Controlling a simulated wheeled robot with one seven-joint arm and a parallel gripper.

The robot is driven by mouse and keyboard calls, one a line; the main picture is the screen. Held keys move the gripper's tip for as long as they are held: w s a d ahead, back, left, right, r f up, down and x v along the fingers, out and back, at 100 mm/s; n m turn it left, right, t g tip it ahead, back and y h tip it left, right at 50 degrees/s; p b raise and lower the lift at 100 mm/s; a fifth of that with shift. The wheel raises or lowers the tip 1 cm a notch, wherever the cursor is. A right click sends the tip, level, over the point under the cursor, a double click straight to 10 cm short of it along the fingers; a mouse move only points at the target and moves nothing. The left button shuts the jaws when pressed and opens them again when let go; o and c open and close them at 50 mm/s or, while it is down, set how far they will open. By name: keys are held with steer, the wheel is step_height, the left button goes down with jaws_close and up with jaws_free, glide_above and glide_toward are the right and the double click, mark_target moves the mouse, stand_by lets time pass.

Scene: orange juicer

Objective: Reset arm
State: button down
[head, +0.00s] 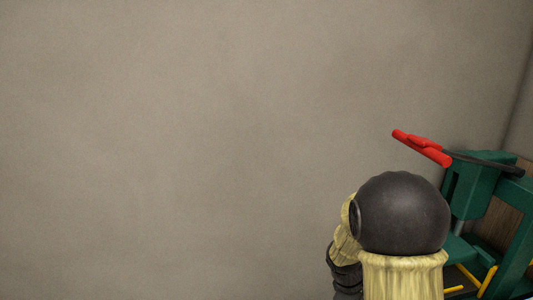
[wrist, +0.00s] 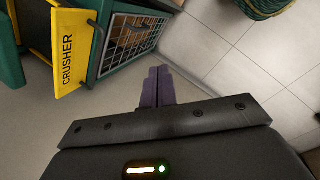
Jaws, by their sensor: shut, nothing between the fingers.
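My gripper (wrist: 158,76) shows in the wrist view, with two purple fingers pressed together and nothing between them. In the head view, a dark rounded arm link of mine with a pale yellow cover stands at the lower right. My gripper does not show in the head view.
A green machine (head: 475,180) with a red handle (head: 422,148) stands at the right of the head view. A yellow "CRUSHER" panel (wrist: 72,50) and a green-framed cage (wrist: 133,42) are at upper left in the wrist view. Pale floor (wrist: 215,48) lies right.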

steer(key=s+a+r+m+t+y, duration=0.1)
steer(key=s+a+r+m+y, duration=0.2)
steer(key=s+a+r+m, duration=0.2)
steer(key=s+a+m, duration=0.3)
steer(key=s+m, duration=0.2)
steer(key=s, duration=0.1)
steer(key=shift+s+t+y, duration=0.3)
steer(key=shift+s, duration=0.1)
steer(key=shift+a, duration=0.1)
